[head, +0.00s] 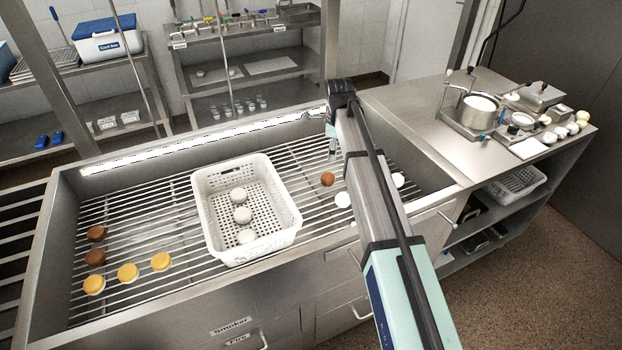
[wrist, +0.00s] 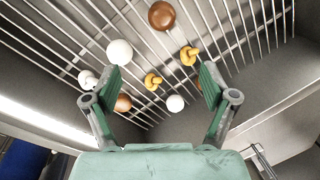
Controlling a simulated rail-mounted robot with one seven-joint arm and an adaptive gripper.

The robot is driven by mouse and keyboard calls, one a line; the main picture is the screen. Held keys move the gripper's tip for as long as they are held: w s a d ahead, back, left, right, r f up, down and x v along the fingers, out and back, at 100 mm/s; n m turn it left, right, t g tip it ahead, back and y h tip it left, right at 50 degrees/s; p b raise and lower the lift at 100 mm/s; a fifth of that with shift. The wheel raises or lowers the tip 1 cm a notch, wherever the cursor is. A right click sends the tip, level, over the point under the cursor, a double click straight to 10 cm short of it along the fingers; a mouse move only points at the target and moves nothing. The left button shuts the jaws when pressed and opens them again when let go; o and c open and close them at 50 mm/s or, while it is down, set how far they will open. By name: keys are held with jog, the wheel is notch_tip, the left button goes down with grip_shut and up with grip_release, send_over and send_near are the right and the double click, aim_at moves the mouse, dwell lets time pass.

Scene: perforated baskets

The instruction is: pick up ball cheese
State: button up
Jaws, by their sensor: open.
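Several round cheese-like balls lie on the metal rack; I cannot tell which one is meant. In the head view a brown ball (head: 327,179) and a white ball (head: 342,200) lie beside my arm, with another white ball (head: 398,179) to its right. In the wrist view a brown ball (wrist: 161,15), a white ball (wrist: 119,52), a yellow necked piece (wrist: 188,55) and others lie beyond and between my fingers. My gripper (wrist: 158,80) is open and empty above the rack. In the head view my gripper (head: 332,150) is small and partly hidden by my arm.
A white perforated basket (head: 210,222) holding several white balls stands on the rack (head: 150,225). Brown balls (head: 96,234) and yellow pieces (head: 128,272) lie left of it. Raised metal walls (head: 50,270) frame the rack. A counter with pots (head: 480,105) stands at right.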

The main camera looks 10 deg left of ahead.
jog(key=n, duration=0.1)
jog(key=n+p, duration=0.1)
jog(key=p, duration=0.2)
send_over(329, 175)
jog(key=f, duration=0.7)
jog(key=s+f, duration=0.1)
jog(key=f, duration=0.3)
jog(key=shift+d+f, duration=0.1)
jog(key=shift+d, duration=0.05)
jog(key=shift+w+f+p, duration=0.2)
jog(key=shift+f+p, duration=0.2)
jog(key=shift+f, duration=0.6)
jog(key=shift+w+f+p, duration=0.15)
jog(key=shift+f+p, duration=0.2)
jog(key=shift+f, duration=0.65)
jog(key=shift+w+f+p, duration=0.2)
jog(key=shift+f+p, duration=0.2)
jog(key=shift+f, duration=0.6)
jog(key=c, duration=1.3)
